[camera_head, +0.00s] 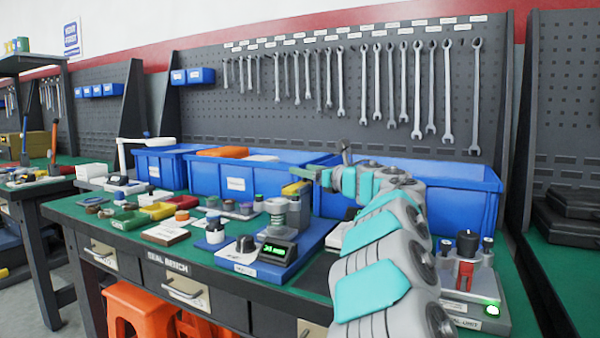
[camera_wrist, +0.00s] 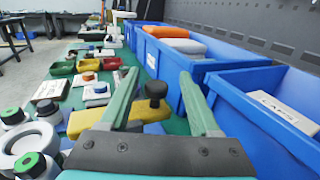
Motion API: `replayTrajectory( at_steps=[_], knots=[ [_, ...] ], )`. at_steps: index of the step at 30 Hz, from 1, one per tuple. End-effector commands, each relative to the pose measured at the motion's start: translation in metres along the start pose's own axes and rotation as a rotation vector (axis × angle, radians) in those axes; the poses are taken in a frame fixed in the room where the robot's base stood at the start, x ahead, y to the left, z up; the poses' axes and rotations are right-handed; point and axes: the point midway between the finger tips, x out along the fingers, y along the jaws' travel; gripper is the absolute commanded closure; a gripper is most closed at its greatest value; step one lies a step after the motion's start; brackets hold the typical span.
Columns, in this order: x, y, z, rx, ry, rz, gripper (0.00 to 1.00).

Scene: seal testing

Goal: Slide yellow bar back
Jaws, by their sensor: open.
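The yellow bar (camera_wrist: 92,121) lies in front of my gripper in the wrist view, with a black knob (camera_wrist: 155,90) standing near its right end. It also shows small in the head view (camera_head: 296,188), close to my gripper. My gripper (camera_wrist: 158,75) is open, its two green fingers spread wide. In the wrist view the knob appears between the fingers, and nothing is held. I cannot tell how far the fingertips are from the knob. The near side of the bar is partly hidden by my gripper and left finger.
Blue bins (camera_head: 237,170) line the back of the bench below hanging wrenches (camera_head: 418,90). A device with a green display (camera_head: 277,250) stands on a blue base left of my arm. Small trays and parts (camera_head: 130,220) crowd the left. A tester (camera_head: 467,280) stands at right.

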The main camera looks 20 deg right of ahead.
Motion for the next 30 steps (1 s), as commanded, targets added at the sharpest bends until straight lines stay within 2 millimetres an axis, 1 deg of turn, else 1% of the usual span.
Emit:
replayTrajectory(
  at_steps=[1, 6, 9, 25, 28, 30],
  knots=[
    [-0.009, -0.002, -0.002, 0.000, 0.000, -0.006, 0.37],
    [-0.035, -0.002, -0.002, 0.000, 0.001, -0.005, 0.37],
    [-0.043, -0.001, -0.001, 0.000, 0.000, -0.004, 0.37],
    [-0.044, -0.001, 0.000, 0.004, -0.001, -0.003, 0.37],
    [-0.042, 0.002, 0.004, 0.033, -0.016, -0.019, 0.37],
    [-0.040, 0.006, 0.012, 0.082, -0.041, -0.042, 0.37]
  ],
)
